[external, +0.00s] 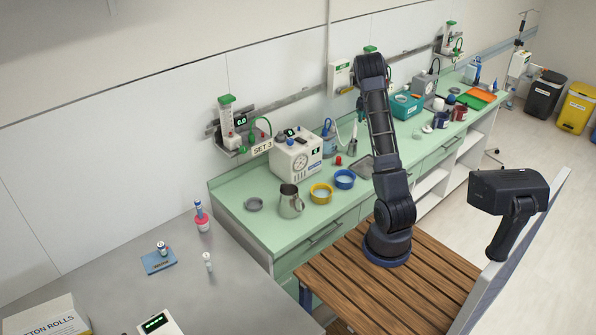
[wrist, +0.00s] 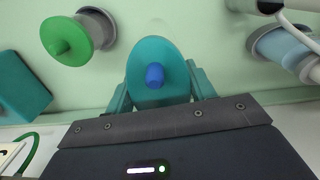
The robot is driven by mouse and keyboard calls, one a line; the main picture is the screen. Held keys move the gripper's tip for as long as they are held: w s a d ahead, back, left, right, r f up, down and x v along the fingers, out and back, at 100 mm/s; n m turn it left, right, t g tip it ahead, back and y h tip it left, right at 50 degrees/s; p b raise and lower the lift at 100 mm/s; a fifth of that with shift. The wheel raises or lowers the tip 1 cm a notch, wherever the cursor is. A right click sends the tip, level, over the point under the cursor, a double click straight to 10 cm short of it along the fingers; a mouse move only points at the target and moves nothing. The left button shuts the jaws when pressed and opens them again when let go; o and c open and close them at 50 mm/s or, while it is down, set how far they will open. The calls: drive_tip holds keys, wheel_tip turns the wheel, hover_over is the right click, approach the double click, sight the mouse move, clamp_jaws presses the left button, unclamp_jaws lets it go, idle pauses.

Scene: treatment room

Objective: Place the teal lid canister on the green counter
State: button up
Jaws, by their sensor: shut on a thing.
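The canister's round teal lid (wrist: 150,52) with a blue knob (wrist: 155,76) sits close in front of the wrist camera. My gripper (wrist: 161,92) is shut on the teal lid canister, with a teal finger on each side of it. The lid hides the canister's body, so I cannot tell whether its base touches anything. The green counter (external: 243,228) runs along the wall in the external view. There my arm reaches up and over towards the wall; the gripper and canister are not clearly visible behind it.
On the counter stand a metal jug (external: 291,203), a yellow bowl (external: 321,194), a blue bowl (external: 345,179) and a white device (external: 296,155). A teal box (external: 405,106) stands farther back. A green-topped object (wrist: 67,41) is left of the lid.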

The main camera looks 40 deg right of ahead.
drive_tip(key=shift+f, duration=2.2)
drive_tip(key=o, duration=1.1)
drive_tip(key=shift+f, duration=0.15)
